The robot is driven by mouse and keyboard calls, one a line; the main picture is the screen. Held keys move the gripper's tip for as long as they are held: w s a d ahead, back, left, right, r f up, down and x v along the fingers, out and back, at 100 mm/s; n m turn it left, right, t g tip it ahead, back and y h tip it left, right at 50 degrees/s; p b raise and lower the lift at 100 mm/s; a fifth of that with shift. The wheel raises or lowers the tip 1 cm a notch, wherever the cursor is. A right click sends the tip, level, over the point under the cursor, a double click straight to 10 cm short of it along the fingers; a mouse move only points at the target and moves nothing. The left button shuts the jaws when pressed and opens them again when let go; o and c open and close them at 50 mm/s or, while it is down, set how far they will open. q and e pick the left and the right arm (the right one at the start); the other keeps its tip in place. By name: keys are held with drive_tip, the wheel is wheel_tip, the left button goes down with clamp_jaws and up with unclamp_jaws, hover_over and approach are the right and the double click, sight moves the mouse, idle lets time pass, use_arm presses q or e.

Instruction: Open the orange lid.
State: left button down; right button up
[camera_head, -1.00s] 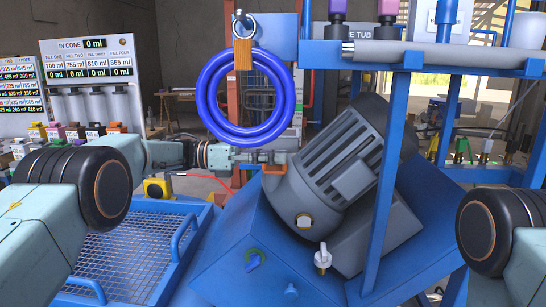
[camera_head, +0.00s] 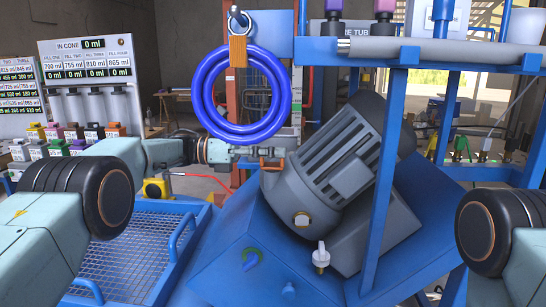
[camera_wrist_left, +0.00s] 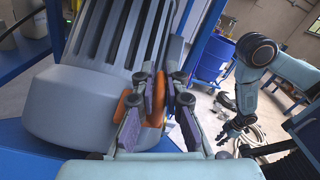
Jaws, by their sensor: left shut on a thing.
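The orange lid (camera_head: 271,164) is a small orange part at the upper left side of the grey ribbed motor housing (camera_head: 340,170). In the left wrist view the lid (camera_wrist_left: 156,108) shows as an orange rim between the fingers and partly behind them. My left gripper (camera_head: 266,153) reaches it from the left and is shut on it. The left fingers (camera_wrist_left: 172,88) hide much of the lid in the wrist view. My right gripper (camera_wrist_left: 234,128) hangs apart at the right of the wrist view, too small to read.
A blue hose coil (camera_head: 240,92) hangs just above my left gripper. A blue frame post (camera_head: 385,170) stands in front of the motor. A blue mesh tray (camera_head: 125,255) lies at the lower left. A blue drum (camera_wrist_left: 215,60) stands behind in the wrist view.

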use_arm(q)
drive_tip(key=shift+w+r+n, duration=0.15)
drive_tip(key=shift+w+n, duration=0.1)
drive_tip(key=shift+n, duration=0.45)
drive_tip(key=c, duration=1.4)
unclamp_jaws()
drive_tip(key=shift+s+a+r, duration=0.1)
drive_tip(key=shift+a, duration=0.05)
